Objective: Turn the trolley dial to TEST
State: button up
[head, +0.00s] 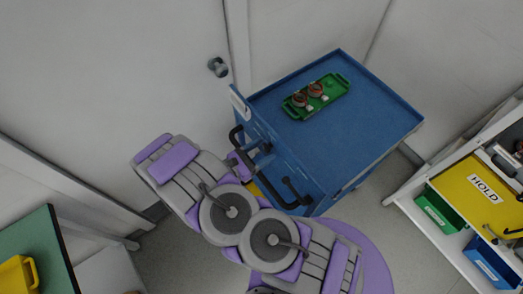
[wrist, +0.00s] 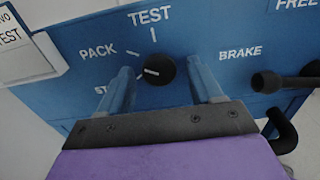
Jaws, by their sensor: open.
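The dial (wrist: 155,70) is a round black knob on the blue front panel of the trolley (wrist: 80,45). Its short white mark points left, toward the partly hidden label starting "ST". The TEST label is straight above the dial, with a white tick under it; PACK is at its upper left. My gripper (wrist: 161,66) is open, its two blue fingers on either side of the knob, apart from it as far as I can see. In the head view the trolley (head: 375,125) stands at the centre right, and my arm reaches its front side. The dial cannot be made out there.
A green tray (head: 328,88) with two round copper-coloured parts lies on the trolley top. A shelf with a yellow HOLD panel (head: 470,190) stands at right, a green-topped table (head: 35,240) at lower left.

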jog(key=shift+a, duration=0.45)
jog(key=shift+c, duration=0.6)
jog(key=shift+d, duration=0.5)
jog(key=c, duration=0.6)
jog(key=shift+a, duration=0.2)
jog(key=c, duration=0.3)
jog(key=shift+m, duration=0.4)
jog(key=shift+c, duration=0.2)
jog(key=m+b, duration=0.1)
jog(key=m, duration=0.4)
jog(key=shift+w+a+f, duration=0.1)
jog(key=shift+f, duration=0.05)
jog(key=m+b, duration=0.4)
jog(key=m, duration=0.2)
